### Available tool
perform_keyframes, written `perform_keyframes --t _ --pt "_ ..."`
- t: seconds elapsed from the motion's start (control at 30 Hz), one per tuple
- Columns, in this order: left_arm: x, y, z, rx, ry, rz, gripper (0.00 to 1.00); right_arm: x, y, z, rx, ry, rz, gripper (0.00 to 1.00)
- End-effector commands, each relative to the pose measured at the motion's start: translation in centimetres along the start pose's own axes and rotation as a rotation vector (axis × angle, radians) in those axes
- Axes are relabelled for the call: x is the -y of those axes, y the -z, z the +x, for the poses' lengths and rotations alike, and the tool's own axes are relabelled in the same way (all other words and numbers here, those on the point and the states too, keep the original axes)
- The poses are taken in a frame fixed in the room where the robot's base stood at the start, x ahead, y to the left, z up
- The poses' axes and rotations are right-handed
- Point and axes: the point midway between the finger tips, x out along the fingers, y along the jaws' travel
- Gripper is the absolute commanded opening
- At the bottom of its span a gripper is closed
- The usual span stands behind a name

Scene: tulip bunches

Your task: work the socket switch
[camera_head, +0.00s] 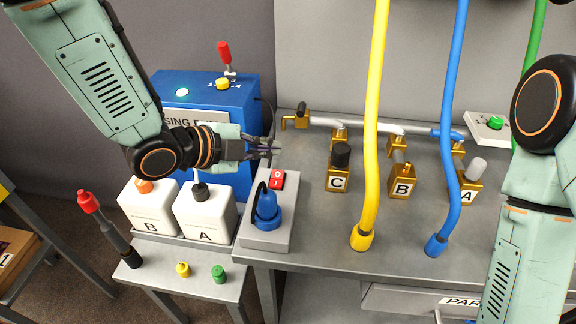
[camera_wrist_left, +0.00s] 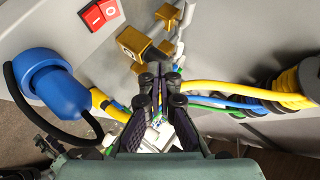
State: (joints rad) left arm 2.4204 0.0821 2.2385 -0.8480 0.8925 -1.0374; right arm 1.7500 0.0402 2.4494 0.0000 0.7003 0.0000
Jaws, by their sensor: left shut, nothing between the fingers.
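The socket switch (camera_head: 277,180) is a red rocker marked O and I on top of a grey socket box (camera_head: 282,236). A blue plug (camera_head: 267,208) with a black cable sits in the box, in front of the switch. The switch also shows at the top left of the left wrist view (camera_wrist_left: 98,13), with the blue plug (camera_wrist_left: 52,85) below it. My left gripper (camera_head: 276,149) is shut and empty, behind and above the switch in the head view, apart from it. Its fingertips (camera_wrist_left: 160,84) point away from the switch in the wrist view. My right gripper is out of view.
A blue machine (camera_head: 235,100) stands behind. White canisters B (camera_head: 150,212) and A (camera_head: 206,216) stand left of the box. Yellow (camera_head: 372,130) and blue (camera_head: 449,130) hoses hang over the grey bench (camera_head: 310,235), near brass valves.

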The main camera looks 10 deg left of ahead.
Motion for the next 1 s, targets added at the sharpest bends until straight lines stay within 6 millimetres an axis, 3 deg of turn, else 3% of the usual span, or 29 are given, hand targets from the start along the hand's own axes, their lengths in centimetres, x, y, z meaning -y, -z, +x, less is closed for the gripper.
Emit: perform_keyframes --t 0.5,1.0 --pt "-0.6 -0.4 -0.6 0.001 0.0 -0.003 0.0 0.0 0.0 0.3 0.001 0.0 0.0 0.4" --pt "-3.7 -3.3 4.0 0.0 -0.001 -0.001 0.0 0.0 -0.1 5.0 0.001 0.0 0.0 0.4"
